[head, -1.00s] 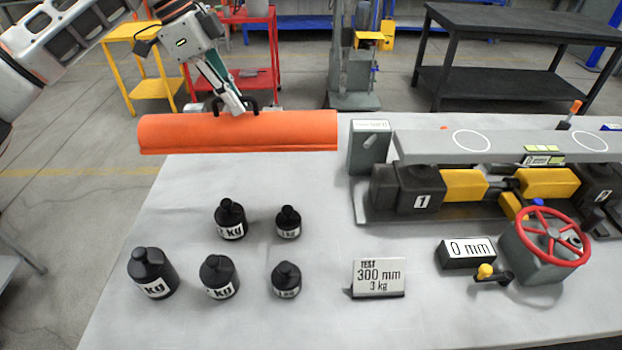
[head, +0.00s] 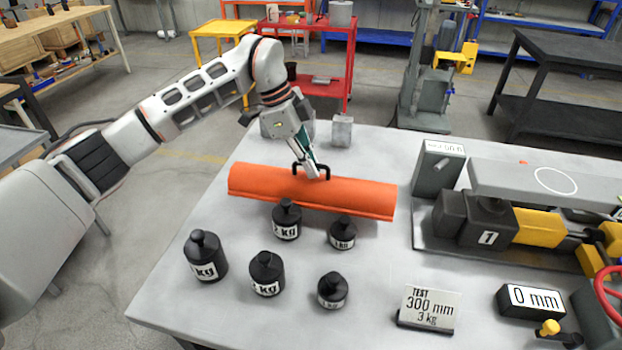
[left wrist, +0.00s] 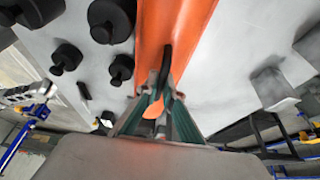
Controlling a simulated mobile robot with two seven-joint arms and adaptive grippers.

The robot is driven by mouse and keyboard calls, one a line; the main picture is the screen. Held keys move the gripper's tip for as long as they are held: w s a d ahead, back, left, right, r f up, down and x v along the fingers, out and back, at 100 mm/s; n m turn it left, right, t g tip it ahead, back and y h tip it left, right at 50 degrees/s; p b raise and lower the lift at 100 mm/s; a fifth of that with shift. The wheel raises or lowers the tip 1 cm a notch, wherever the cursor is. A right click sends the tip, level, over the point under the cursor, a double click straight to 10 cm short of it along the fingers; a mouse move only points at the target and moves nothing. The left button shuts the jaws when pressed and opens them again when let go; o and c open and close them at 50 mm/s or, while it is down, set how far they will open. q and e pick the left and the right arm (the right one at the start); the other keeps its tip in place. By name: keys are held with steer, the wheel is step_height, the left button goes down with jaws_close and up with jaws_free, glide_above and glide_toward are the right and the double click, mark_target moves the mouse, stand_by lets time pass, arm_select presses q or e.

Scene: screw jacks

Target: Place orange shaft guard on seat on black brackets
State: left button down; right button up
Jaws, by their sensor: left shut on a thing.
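The orange shaft guard (head: 262,184) is a long curved cover with a black handle on top. In the head view it lies crosswise behind the weights, over the left part of the table. My left gripper (head: 316,172) is shut on its black handle. The left wrist view shows the teal fingers (left wrist: 160,94) around the handle (left wrist: 164,66), with the orange guard (left wrist: 172,22) beyond. Whether the guard touches the table is hard to tell. I cannot make out the black brackets with the seat. My right gripper is not in view.
Several black weights (head: 266,276) stand close in front of the guard. The screw jack (head: 480,218) with its grey beam (head: 520,178) is to the right, with a test sign (head: 428,308) before it. A small grey block (head: 342,130) stands at the table's back edge.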

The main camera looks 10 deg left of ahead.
arm_select(q)
steer(key=shift+f, duration=1.95)
steer(key=shift+f, duration=0.1)
steer(key=c, duration=2.2)
jaws_free()
steer(key=shift+f, duration=0.1)
